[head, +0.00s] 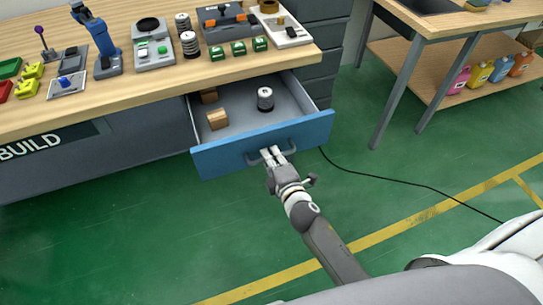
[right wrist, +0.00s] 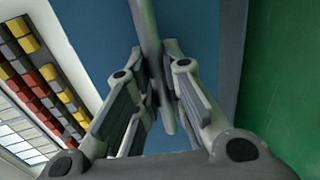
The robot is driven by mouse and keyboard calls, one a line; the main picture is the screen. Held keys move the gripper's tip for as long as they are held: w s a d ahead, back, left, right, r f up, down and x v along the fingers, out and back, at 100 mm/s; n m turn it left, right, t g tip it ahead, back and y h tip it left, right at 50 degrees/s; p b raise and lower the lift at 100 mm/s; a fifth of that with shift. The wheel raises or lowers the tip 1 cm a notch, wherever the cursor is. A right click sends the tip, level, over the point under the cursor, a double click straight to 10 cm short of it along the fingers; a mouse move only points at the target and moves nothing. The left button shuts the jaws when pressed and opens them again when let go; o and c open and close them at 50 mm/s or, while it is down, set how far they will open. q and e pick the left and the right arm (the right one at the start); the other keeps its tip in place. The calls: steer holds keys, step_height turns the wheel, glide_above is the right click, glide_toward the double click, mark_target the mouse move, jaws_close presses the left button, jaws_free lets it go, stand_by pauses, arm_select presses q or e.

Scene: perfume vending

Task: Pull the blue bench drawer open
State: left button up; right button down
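The blue bench drawer (head: 225,155) stands pulled out from under the wooden bench, and its grey inside shows. Its grey bar handle (head: 252,160) is on the blue front. My right gripper (head: 272,154) is at the handle. In the right wrist view the handle bar (right wrist: 150,30) runs between the two fingers of the right gripper (right wrist: 157,65), which are closed on it, with the blue front (right wrist: 80,20) behind. In the drawer lie a black-and-white cylinder (head: 265,99) and two small wooden blocks (head: 217,119). My left gripper is not in view.
The bench top (head: 120,93) carries a blue press (head: 97,42), green and yellow parts and other devices. A second table (head: 440,22) with coloured bottles on its lower shelf stands at the right. A black cable (head: 400,183) lies on the green floor, which is clear before the drawer.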

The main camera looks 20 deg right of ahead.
steer(key=c, duration=1.5)
jaws_free()
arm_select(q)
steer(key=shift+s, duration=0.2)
arm_select(e)
steer(key=v, duration=1.2)
